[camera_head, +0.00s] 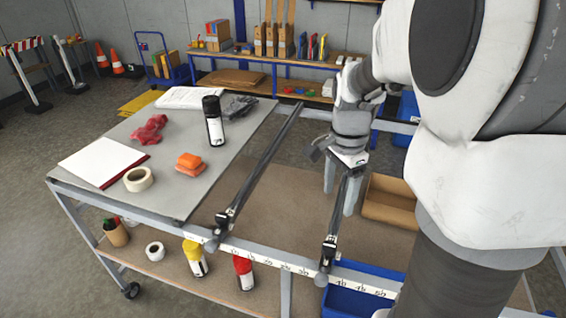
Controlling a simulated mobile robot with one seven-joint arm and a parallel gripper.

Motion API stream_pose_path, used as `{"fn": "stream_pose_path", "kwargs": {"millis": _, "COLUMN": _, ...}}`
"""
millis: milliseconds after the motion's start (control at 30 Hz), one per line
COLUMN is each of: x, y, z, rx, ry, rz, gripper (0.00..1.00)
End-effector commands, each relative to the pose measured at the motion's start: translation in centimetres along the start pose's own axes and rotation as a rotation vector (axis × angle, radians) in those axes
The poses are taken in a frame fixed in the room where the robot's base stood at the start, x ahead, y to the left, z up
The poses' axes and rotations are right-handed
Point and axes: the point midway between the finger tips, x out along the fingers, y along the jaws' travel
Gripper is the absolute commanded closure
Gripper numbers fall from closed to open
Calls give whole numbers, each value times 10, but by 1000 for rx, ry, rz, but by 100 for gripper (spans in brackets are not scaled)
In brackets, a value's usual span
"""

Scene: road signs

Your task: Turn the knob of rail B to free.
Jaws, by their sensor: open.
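Two dark rails cross the open frame of the cart. The left rail (262,162) runs along the grey worktop's right edge, with a dark knob (212,244) at its near end. The right rail (340,212) runs under my arm, with a dark knob (322,279) at its near end. I cannot read which rail is marked B or how either knob is set. My gripper (339,200) points down at the right rail, well behind its near knob. Its fingers are apart; I cannot tell whether they touch the rail. The right rail's far part is hidden behind my arm.
A numbered scale (262,253) runs along the front bar. The grey worktop (110,160) holds a black spray can (214,122), tape (138,179), a notebook and orange blocks. A blue bin (350,303) and a cardboard tray (385,205) sit below the rails. Space between the rails looks clear.

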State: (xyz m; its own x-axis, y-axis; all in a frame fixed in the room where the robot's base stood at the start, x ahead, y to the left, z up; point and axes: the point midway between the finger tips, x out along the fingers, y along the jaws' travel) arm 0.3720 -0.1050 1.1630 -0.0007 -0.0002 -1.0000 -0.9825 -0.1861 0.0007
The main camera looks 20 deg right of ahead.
Motion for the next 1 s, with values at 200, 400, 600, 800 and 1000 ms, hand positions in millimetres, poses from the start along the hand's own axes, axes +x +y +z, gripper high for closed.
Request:
{"fn": "stream_pose_path", "kwargs": {"millis": 200, "x": 40, "y": 2, "z": 0, "rx": -2, "ry": -2, "rz": 6, "gripper": 23}}
{"fn": "stream_pose_path", "kwargs": {"millis": 400, "x": 84, "y": 2, "z": 1, "rx": -2, "ry": -1, "rz": 6, "gripper": 23}}
{"fn": "stream_pose_path", "kwargs": {"millis": 600, "x": 127, "y": 2, "z": 0, "rx": -2, "ry": 0, "rz": 5, "gripper": 23}}
{"fn": "stream_pose_path", "kwargs": {"millis": 800, "x": 155, "y": 1, "z": 1, "rx": -5, "ry": 1, "rz": 2, "gripper": 23}}
{"fn": "stream_pose_path", "kwargs": {"millis": 1000, "x": 166, "y": 1, "z": 0, "rx": -3, "ry": 2, "rz": 0, "gripper": 23}}
